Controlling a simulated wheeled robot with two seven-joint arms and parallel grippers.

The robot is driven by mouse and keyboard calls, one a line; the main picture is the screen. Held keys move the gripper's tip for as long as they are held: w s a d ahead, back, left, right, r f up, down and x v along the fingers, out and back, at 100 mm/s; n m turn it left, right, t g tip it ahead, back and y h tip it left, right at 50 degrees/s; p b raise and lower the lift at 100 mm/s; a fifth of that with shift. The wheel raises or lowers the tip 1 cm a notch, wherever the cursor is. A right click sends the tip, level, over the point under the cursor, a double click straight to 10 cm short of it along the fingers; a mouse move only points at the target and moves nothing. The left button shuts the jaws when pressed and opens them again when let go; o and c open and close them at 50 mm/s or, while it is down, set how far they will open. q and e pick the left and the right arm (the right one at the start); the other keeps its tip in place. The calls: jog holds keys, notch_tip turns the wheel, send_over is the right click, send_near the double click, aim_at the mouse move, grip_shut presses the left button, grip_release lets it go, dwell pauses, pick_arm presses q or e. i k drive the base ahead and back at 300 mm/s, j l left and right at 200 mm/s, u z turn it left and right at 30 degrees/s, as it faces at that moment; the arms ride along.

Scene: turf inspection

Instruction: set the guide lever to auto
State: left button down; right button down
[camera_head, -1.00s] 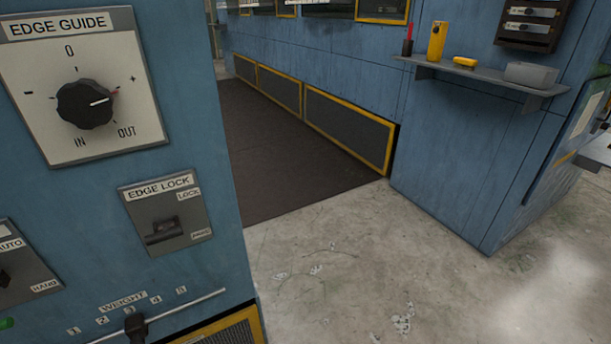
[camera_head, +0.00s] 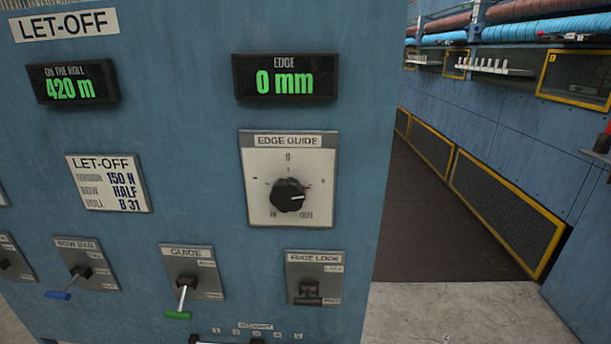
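The guide lever (camera_head: 182,293) is on a grey plate (camera_head: 203,283) labelled GUIDE, low on the blue let-off panel. It has a metal shaft on a dark pivot and a green grip (camera_head: 178,315). The lever points down and slightly left. Small labels sit at the plate's upper right and lower right; they are too small to read surely now, but the earlier frame shows AUTO above and HAND below. The lever is toward the lower label. Neither of my grippers is in view.
Beside the guide plate are the bow bar lever (camera_head: 63,292) with a blue grip and the edge lock lever (camera_head: 308,295). The edge guide dial (camera_head: 289,194) is above right. A weight slider scale (camera_head: 255,330) runs below. Floor is open at right.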

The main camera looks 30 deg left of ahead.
aim_at(183, 298)
jog(key=j+u, duration=0.1)
jog(key=u, duration=0.85)
jog(key=i+u, duration=0.1)
jog(key=u, duration=0.4)
jog(key=i+j+u, duration=0.1)
jog(key=u, duration=0.4)
